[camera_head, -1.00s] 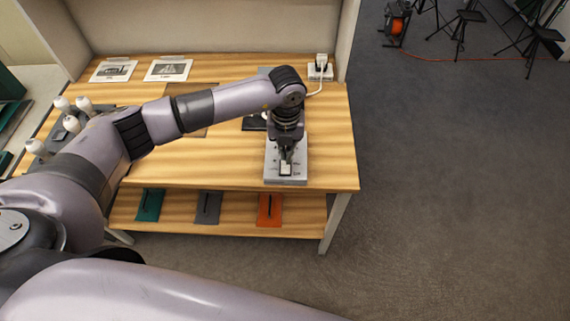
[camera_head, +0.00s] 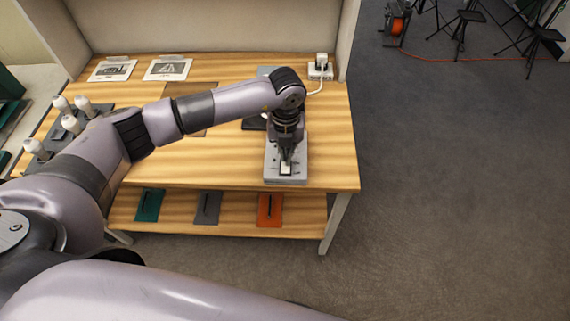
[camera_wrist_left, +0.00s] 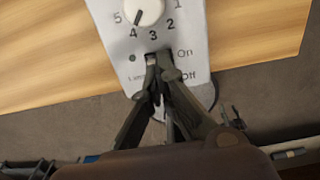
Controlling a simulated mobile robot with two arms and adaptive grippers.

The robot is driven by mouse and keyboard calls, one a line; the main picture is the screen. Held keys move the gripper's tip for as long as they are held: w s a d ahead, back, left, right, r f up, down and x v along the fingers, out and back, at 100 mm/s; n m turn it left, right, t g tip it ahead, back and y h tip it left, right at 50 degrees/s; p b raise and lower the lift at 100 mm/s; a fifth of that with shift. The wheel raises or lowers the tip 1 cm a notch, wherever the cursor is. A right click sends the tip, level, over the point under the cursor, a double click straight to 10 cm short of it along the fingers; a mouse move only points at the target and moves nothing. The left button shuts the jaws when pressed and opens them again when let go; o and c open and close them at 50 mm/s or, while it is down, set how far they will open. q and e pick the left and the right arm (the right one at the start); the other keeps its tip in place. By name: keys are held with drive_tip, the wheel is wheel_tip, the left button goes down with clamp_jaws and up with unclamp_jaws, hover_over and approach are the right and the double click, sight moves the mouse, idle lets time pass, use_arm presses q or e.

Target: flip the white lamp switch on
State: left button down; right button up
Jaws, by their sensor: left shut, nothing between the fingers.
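A grey control box (camera_head: 272,176) lies near the front right edge of the wooden table. In the left wrist view the control box (camera_wrist_left: 199,40) shows a white numbered dial (camera_wrist_left: 146,10) and a switch marked On and Off. My left gripper (camera_head: 287,161) is shut and empty, pointing down over the switch end of the box. In the left wrist view its fingertips (camera_wrist_left: 158,62) are at the switch slot and hide most of the switch. I cannot tell the switch position or whether the fingers touch it. My right gripper is not in view.
The wooden table (camera_head: 335,150) has white knobbed things (camera_head: 70,123) at the left and two printed cards (camera_head: 167,70) at the back. A power strip (camera_head: 320,71) sits at the back right. A lower shelf holds coloured folders (camera_head: 270,209).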

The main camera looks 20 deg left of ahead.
use_arm(q)
drive_tip(key=shift+f+b, duration=0.55)
drive_tip(key=shift+f, duration=0.15)
drive_tip(key=shift+s, duration=0.1)
drive_tip(key=shift+r+p, duration=0.7)
drive_tip(key=shift+r, duration=0.2)
drive_tip(key=shift+r+p, duration=1.6)
drive_tip(key=shift+r, duration=1.05)
